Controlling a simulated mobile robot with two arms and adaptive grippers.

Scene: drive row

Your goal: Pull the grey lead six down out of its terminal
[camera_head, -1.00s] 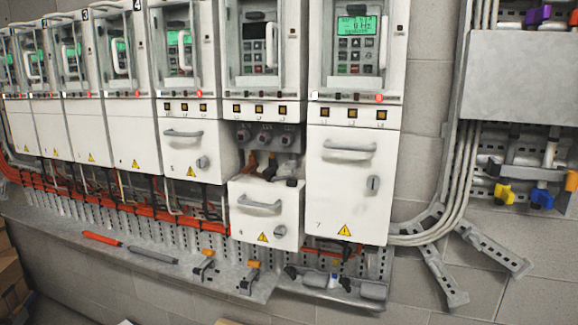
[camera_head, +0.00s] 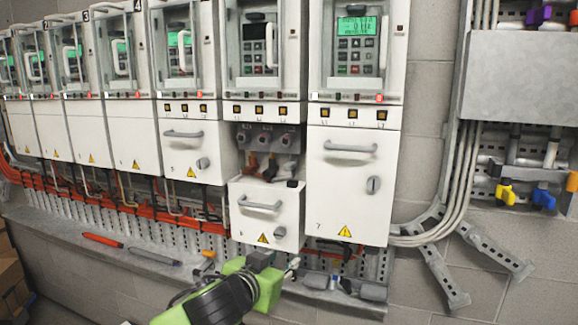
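Drive six has a dark display, and its white terminal cover (camera_head: 264,213) sits lowered below the terminals. In the gap above the cover is the terminal row (camera_head: 265,138). An orange-brown lead end (camera_head: 252,161) and a black lead end (camera_head: 271,168) stand under it. I cannot clearly make out the grey lead at this size; its lower part would be behind the cover. My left gripper (camera_head: 293,266), on a green arm, is below the cover's lower right corner, in front of the ledge. Its fingers are small and seen edge-on, so its opening is unclear. My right gripper is out of view.
Drive seven's closed white cover (camera_head: 350,190) stands to the right of the gap. Drive five's closed cover (camera_head: 190,148) stands to the left. A perforated ledge (camera_head: 190,265) runs below, holding a red-handled tool (camera_head: 102,240) and an orange-topped clamp (camera_head: 208,255). Orange trunking (camera_head: 110,207) runs behind.

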